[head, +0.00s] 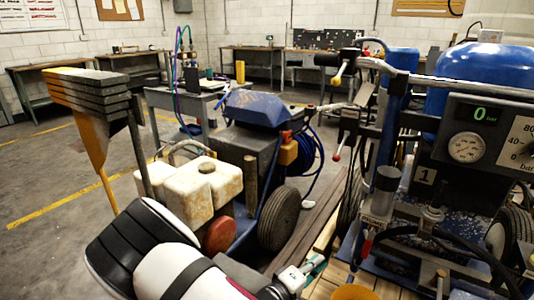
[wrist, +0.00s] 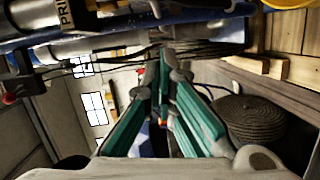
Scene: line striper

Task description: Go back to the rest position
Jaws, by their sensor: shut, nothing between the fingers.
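My gripper (wrist: 165,72) shows in the wrist view with its teal fingers converging to a tip. It is shut with nothing between the fingers. In the head view my white and black arm reaches across the lower middle, low in front of the line striper (head: 470,150), and most of the gripper is hidden.
A second machine with a blue cover (head: 255,108) and white jugs (head: 203,188) stands left of centre, close to my arm. Wooden pallet slats (head: 340,285) lie below the striper. Workbenches (head: 265,62) line the back wall. Open floor lies at left.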

